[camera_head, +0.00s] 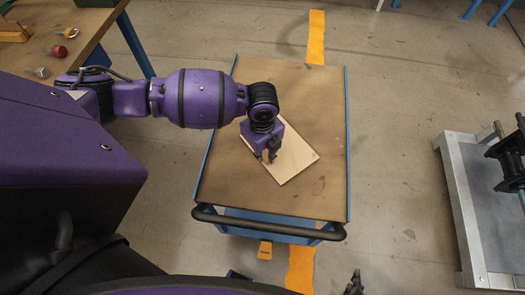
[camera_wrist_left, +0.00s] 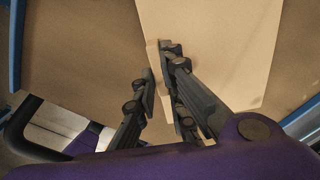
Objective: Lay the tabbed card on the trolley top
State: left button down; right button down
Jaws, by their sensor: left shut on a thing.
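The tabbed card (camera_head: 294,157) is a pale, thin, flat board, turned at an angle over the brown trolley top (camera_head: 300,90). It shows in the left wrist view (camera_wrist_left: 215,40) beyond the fingers. It looks flat on or very close to the top; I cannot tell if it touches all over. My left gripper (camera_head: 271,154) is at the card's left side, shut on it near its edge; its fingers also show in the wrist view (camera_wrist_left: 160,70).
The trolley has blue side rails and a black handle (camera_head: 268,224) at the near end. Bare top surrounds the card. A wooden bench (camera_head: 85,22) with several small parts stands at upper left. A grey metal stand (camera_head: 490,200) is at right. Orange tape marks the floor.

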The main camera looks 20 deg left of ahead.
pick_arm(q)
jog(key=c, duration=1.8)
grip_release()
notch_tip(320, 180, up, 12)
jog(key=shift+r+p, duration=0.1)
jog(key=shift+p, duration=0.45)
